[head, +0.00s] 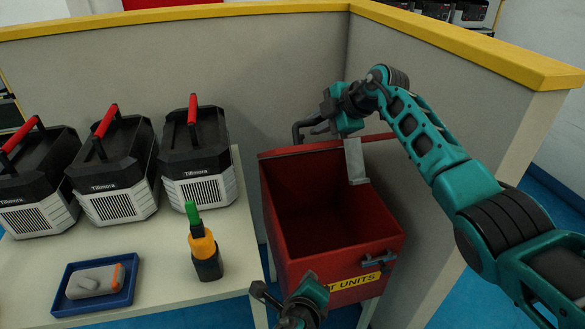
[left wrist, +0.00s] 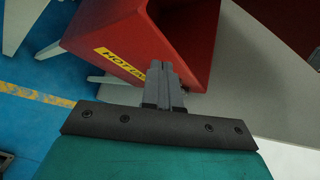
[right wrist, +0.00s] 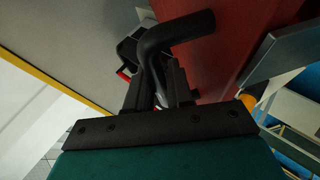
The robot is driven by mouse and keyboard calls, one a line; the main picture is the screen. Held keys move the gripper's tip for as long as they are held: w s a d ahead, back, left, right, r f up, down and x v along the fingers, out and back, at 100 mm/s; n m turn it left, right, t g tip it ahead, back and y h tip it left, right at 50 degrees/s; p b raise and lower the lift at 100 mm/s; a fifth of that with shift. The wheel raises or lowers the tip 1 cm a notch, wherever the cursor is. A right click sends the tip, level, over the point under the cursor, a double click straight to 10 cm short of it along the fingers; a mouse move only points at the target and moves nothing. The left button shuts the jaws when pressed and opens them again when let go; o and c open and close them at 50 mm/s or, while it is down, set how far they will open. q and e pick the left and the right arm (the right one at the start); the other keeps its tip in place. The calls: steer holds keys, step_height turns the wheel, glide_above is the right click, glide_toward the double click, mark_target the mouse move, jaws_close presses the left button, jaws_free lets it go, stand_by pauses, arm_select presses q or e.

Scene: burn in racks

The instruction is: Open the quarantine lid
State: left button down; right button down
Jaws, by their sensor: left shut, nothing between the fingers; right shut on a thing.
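The red quarantine bin (head: 335,258) stands in the corner with its mouth uncovered and its inside empty where I can see it. Its lid (head: 320,147) is raised at the back, seen nearly edge-on. My right gripper (head: 322,125) is shut on the lid's dark bar handle (head: 299,130) behind the bin. In the right wrist view the handle (right wrist: 152,48) passes between the fingers, with the red lid (right wrist: 228,45) beside it. My left gripper (head: 303,297) is shut and empty low at the bin's front; its fingertips show in the left wrist view (left wrist: 165,75).
A table (head: 150,245) on the left holds several Tillmora units (head: 197,155), a blue tray (head: 62,306) with a grey device, and an orange-and-black bottle (head: 204,255) with a green top. Grey partitions (head: 250,70) with yellow caps close in the back and right.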

arm_select(q)
step_height(320, 180, up, 16)
steer(key=w+m+t+y, duration=0.1)
steer(key=m+t+y, duration=0.5)
steer(key=t+y, duration=0.15)
steer(key=r+x, duration=0.2)
steer(key=x, duration=1.1)
steer(key=shift+s+a, duration=0.3)
steer(key=shift+s, duration=0.05)
